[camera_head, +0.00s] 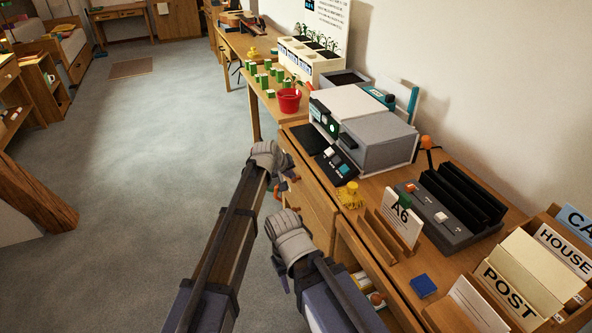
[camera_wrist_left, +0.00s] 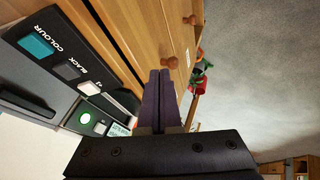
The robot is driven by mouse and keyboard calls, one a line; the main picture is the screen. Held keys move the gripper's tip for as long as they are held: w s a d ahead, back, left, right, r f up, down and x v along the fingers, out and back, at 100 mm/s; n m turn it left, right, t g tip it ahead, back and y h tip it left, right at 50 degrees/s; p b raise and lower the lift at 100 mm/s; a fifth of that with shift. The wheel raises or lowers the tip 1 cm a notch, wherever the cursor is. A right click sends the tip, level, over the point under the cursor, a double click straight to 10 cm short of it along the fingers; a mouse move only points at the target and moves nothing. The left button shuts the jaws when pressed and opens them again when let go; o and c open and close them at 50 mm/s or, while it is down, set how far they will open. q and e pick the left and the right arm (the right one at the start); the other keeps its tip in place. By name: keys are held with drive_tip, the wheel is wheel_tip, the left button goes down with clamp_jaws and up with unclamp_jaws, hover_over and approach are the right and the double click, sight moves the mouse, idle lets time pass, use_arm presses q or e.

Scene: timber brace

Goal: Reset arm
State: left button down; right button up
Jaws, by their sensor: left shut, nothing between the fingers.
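My left gripper (camera_head: 281,186) is in front of the wooden drawer unit in the head view, at the end of the arm on the left. In the left wrist view the two dark fingers of my left gripper (camera_wrist_left: 158,78) lie together, with nothing between them, in front of the drawer fronts (camera_wrist_left: 165,30). My right gripper (camera_head: 280,270) hangs lower, below its grey wrist beside the desk; its fingers are too small and dark to read. No task object is named.
A desk (camera_head: 395,275) runs along the right, carrying a grey copier (camera_head: 365,125), an A6 card (camera_head: 401,218) and a blue block (camera_head: 423,286). A red bucket (camera_head: 289,100) stands farther back. A small red and green thing (camera_wrist_left: 203,72) is near the drawers. The grey floor (camera_head: 140,150) is open at left.

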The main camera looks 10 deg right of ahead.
use_arm(q)
drive_tip(key=p+v, duration=0.2)
drive_tip(key=v, duration=0.3)
drive_tip(key=shift+a+p, duration=0.15)
drive_tip(key=shift+p, duration=0.25)
use_arm(e)
wheel_tip(320, 180, up, 4)
drive_tip(key=shift+a, duration=0.1)
use_arm(q)
drive_tip(key=s+a+f+m+g+y, duration=0.1)
drive_tip(key=s+a+f+g+y, duration=0.15)
drive_tip(key=s+a, duration=1.1)
drive_tip(key=s+a+f+m+g+y, duration=0.1)
drive_tip(key=s+a+f+g+y, duration=0.15)
drive_tip(key=s+a, duration=1.1)
drive_tip(key=s+d+m+g, duration=0.1)
drive_tip(key=s+d+m, duration=0.1)
drive_tip(key=s+d, duration=0.35)
drive_tip(key=s+d+m, duration=0.1)
drive_tip(key=s+d, duration=0.1)
drive_tip(key=d, duration=0.6)
wheel_tip(320, 180, up, 14)
drive_tip(key=p, duration=1.3)
drive_tip(key=shift+s+m+y, duration=0.25)
drive_tip(key=shift+m+y, duration=0.05)
use_arm(e)
wheel_tip(320, 180, up, 13)
use_arm(q)
drive_tip(key=shift+f, duration=0.15)
